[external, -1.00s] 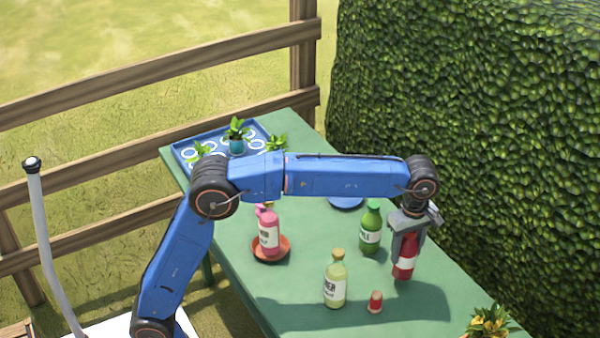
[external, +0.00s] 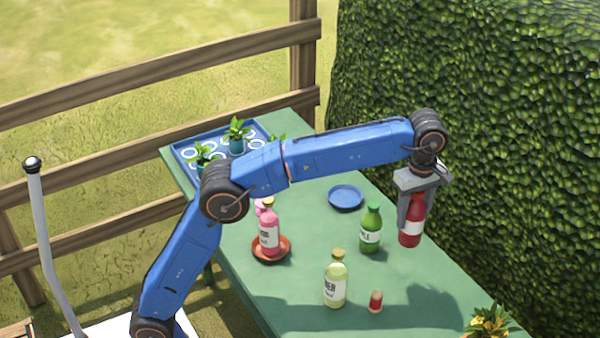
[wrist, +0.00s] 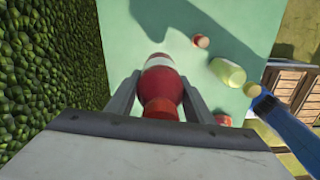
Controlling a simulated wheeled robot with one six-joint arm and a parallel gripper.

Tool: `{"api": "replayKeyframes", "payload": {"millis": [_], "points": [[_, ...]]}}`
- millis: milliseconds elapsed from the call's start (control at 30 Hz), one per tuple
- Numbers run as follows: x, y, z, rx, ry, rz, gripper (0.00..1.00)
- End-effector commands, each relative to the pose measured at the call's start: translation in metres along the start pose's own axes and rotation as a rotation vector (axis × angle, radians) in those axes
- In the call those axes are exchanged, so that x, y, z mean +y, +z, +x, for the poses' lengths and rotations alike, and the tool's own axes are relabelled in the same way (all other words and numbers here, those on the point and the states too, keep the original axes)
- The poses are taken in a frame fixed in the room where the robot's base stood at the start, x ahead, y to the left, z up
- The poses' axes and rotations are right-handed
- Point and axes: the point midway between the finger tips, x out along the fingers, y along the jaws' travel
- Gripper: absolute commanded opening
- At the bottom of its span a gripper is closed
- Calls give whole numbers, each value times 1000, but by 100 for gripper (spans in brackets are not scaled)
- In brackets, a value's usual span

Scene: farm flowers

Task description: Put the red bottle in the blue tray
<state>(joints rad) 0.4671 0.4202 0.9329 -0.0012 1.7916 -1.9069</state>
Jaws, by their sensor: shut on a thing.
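The red bottle (external: 411,226) has a white label and hangs upright above the right side of the green table. My gripper (external: 411,206) is shut on it, with one finger on each side. In the wrist view the red bottle (wrist: 161,88) sits between the two fingers of my gripper (wrist: 160,98). The blue tray (external: 183,147) lies at the far left end of the table, with white rings marked on it and potted plants standing on it. My arm hides part of its near side.
A round blue plate (external: 346,197) lies mid-table. A green bottle (external: 371,230), a pale yellow bottle (external: 335,283) and a small red item (external: 375,302) stand nearby. A pink bottle (external: 269,232) stands on a terracotta saucer (external: 286,246). A hedge (external: 500,130) borders the right.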

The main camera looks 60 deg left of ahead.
Motion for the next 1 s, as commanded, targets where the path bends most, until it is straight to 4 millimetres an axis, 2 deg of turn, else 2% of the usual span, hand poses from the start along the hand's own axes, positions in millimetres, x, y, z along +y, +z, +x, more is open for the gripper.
{"api": "replayKeyframes", "payload": {"millis": [33,200,467,767,867,1000], "points": [[0,0,-11,-1,4,0,11],[0,0,-31,-1,2,0,11],[0,0,-53,-1,2,0,11],[10,-46,-54,0,0,-45,11],[14,-66,-55,0,0,-63,11],[19,-102,-55,-1,1,-98,11]]}}
